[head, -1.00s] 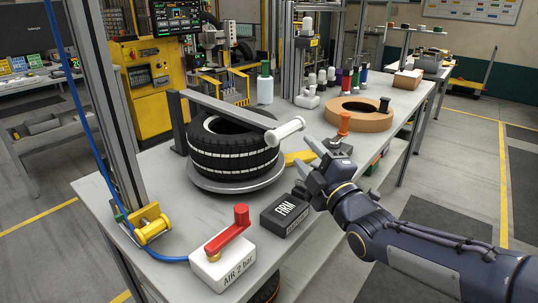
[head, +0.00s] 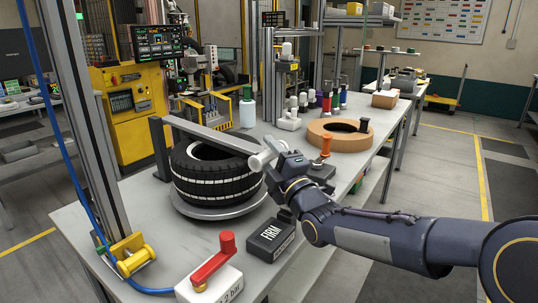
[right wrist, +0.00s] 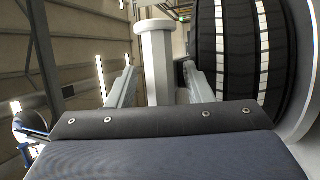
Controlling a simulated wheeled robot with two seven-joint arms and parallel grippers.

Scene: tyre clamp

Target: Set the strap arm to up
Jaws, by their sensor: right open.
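The strap arm (head: 212,136) is a grey bar that runs from a dark post at the left across the top of the black tyre (head: 190,182), nearly level. Its white handle (head: 262,159) is at the bar's right end. My right gripper (head: 273,153) is at the handle. In the right wrist view the pale handle (right wrist: 156,65) stands between the two fingers of the right gripper (right wrist: 158,88), which are apart. I cannot tell whether a finger touches it. The tyre's tread also shows in the right wrist view (right wrist: 240,50). My left gripper is out of view.
On the bench (head: 150,205) a dark FIRM block (head: 271,238) lies below my right forearm. A white air box with a red lever (head: 213,262) is at the front.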

